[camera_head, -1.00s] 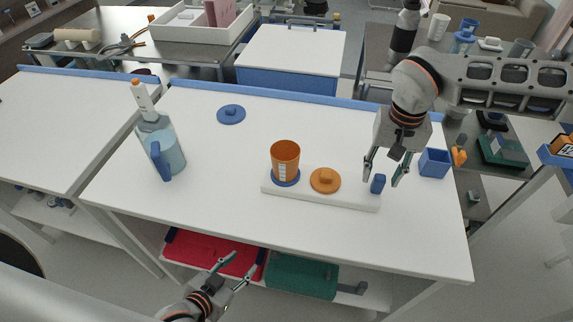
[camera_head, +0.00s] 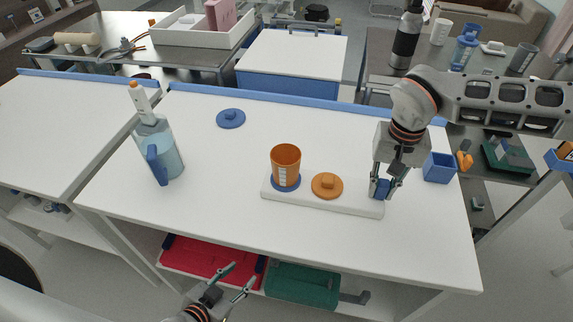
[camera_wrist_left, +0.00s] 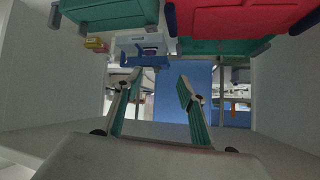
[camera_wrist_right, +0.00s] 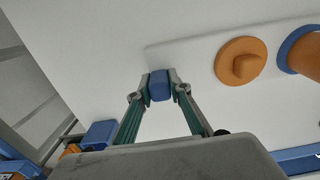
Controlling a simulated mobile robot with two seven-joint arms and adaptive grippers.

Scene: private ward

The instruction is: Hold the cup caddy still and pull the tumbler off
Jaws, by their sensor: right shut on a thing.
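The cup caddy (camera_head: 349,206) is a long white base lying on the white table. An orange tumbler (camera_head: 285,163) with a pale marked strip stands upright on a blue ring at its left end. An orange lid with a knob (camera_head: 327,186) sits in its middle. A blue post (camera_head: 381,188) stands at its right end. My right gripper (camera_head: 385,190) is shut on the blue post, which also shows between its fingertips in the right wrist view (camera_wrist_right: 159,85). My left gripper (camera_head: 238,275) is open and empty, low in front of the table and below its top.
A clear pitcher with blue handle (camera_head: 165,155) stands at the left of the table. A blue lid (camera_head: 231,118) lies at the back. A blue box (camera_head: 439,168) is right of my right gripper. Red (camera_head: 212,259) and green (camera_head: 302,284) trays sit on the shelf below.

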